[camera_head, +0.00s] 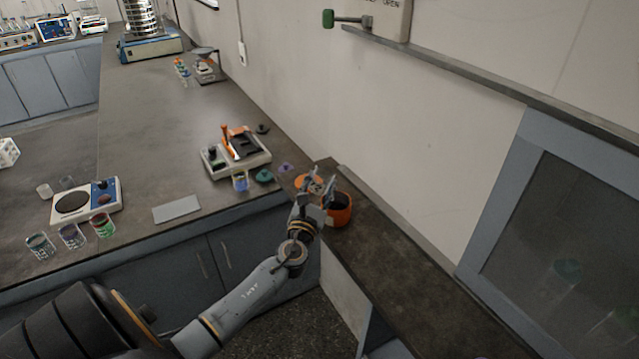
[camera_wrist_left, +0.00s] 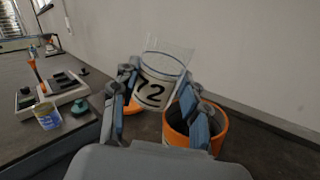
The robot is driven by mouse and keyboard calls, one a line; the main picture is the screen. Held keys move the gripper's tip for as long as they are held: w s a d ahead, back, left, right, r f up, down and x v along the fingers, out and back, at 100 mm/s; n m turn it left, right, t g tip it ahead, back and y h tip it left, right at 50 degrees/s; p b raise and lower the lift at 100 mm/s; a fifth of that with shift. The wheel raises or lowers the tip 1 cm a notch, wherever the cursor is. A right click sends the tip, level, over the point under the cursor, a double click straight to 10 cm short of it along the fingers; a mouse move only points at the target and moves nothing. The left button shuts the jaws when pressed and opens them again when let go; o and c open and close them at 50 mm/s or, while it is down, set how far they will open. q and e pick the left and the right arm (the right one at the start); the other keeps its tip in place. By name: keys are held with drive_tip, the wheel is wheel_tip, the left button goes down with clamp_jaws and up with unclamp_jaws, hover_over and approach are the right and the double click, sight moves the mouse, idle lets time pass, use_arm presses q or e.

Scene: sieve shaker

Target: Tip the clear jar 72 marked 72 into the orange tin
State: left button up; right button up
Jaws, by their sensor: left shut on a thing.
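The clear jar marked 72 (camera_wrist_left: 160,82) is between the fingers of my left gripper (camera_wrist_left: 160,105), which is shut on it. The jar looks tilted in the left wrist view, beside and partly over the rim of the orange tin (camera_wrist_left: 220,137). In the head view my left gripper (camera_head: 316,188) is at the orange tin (camera_head: 340,214), on its left side. The tin stands upright on the dark bench, its opening upward and dark inside. Whether anything leaves the jar cannot be seen. My right gripper is not in view.
A white device with an orange lever (camera_head: 238,150) stands on the bench, with a small labelled jar (camera_head: 240,182) and a green lid (camera_head: 264,176) before it. A wall (camera_head: 400,140) rises behind the tin. A fume hood (camera_head: 540,240) is at right.

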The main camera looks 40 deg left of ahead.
use_arm(q)
drive_tip(key=n+p, duration=0.1)
drive_tip(key=p, duration=0.1)
drive_tip(key=d+r+n+g+p, duration=0.1)
drive_tip(key=p, duration=0.1)
drive_tip(key=shift+r+n, duration=0.15)
drive_tip(key=shift+n, duration=0.15)
drive_tip(key=shift+d+n+p, duration=0.1)
drive_tip(key=shift+n+p, duration=0.2)
drive_tip(key=shift+p, duration=0.15)
drive_tip(key=shift+d, duration=0.1)
drive_tip(key=shift+f+n, duration=0.25)
drive_tip(key=shift+n, duration=0.05)
